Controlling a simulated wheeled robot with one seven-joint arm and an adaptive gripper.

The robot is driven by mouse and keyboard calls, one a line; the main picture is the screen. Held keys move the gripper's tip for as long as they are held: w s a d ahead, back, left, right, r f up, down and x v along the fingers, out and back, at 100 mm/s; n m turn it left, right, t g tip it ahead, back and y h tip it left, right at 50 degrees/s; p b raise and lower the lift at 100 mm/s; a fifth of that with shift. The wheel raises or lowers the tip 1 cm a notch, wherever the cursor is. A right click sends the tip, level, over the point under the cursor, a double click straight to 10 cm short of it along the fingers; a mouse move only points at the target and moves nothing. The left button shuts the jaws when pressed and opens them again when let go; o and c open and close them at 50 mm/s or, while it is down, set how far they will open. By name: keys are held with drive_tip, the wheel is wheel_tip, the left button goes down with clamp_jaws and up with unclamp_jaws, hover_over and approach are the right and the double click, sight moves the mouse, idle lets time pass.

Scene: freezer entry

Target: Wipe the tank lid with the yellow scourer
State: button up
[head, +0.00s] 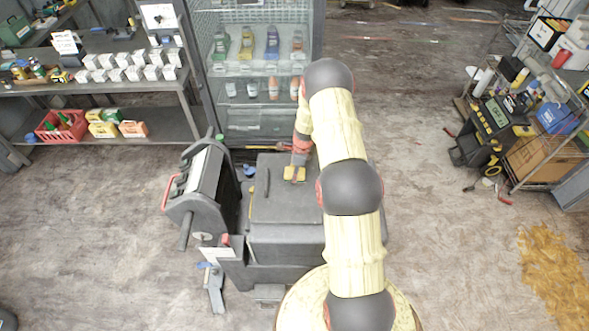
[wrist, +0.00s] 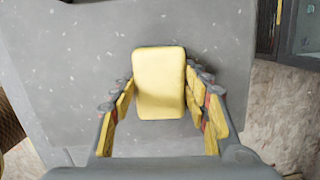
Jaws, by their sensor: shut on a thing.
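The yellow scourer (wrist: 159,82) is a rounded block between the fingers of my gripper (wrist: 162,108) in the wrist view. My gripper is shut on it. In the head view my gripper (head: 295,172) points down at the far part of the grey tank lid (head: 285,205), with yellow showing at the fingertips. The lid fills much of the wrist view (wrist: 60,60) behind the scourer and bears scattered pale specks. Whether the scourer touches the lid I cannot tell.
A dark handle-like bar (head: 260,193) lies on the lid's left part. A dark drum-like unit (head: 197,185) with a red handle stands left of the tank. A display cabinet (head: 262,125) stands behind. A cluttered wire rack (head: 535,110) is at right. Floor between tank and rack is open.

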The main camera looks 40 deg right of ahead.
sight(293, 187)
drive_tip(key=shift+s+a+f, duration=0.15)
drive_tip(key=shift+s+a, duration=0.7)
drive_tip(key=shift+s, duration=0.25)
drive_tip(key=shift+s+a, duration=0.75)
drive_tip(key=shift+s, duration=0.3)
drive_tip(key=shift+w+d, duration=0.6)
drive_tip(key=shift+w, duration=0.2)
drive_tip(key=shift+w+d, duration=0.55)
drive_tip(key=shift+w, duration=0.25)
drive_tip(key=shift+w+d+r+b, duration=0.1)
drive_tip(key=shift+w+d+b, duration=0.2)
drive_tip(key=shift+w+d, duration=0.5)
drive_tip(key=shift+w+d+r+b, duration=0.1)
drive_tip(key=shift+w+d+b, duration=0.2)
drive_tip(key=shift+w+d, duration=0.45)
drive_tip(key=shift+w+d+f+b, duration=0.1)
drive_tip(key=shift+w+d+b, duration=0.25)
drive_tip(key=shift+w, duration=0.2)
drive_tip(key=shift+w+d+b, duration=0.25)
drive_tip(key=shift+w+b, duration=0.15)
drive_tip(key=shift+w, duration=0.15)
drive_tip(key=shift+w+d+f+b, duration=0.1)
drive_tip(key=shift+w+d+b, duration=0.25)
drive_tip(key=shift+w, duration=0.2)
drive_tip(key=shift+r, duration=0.1)
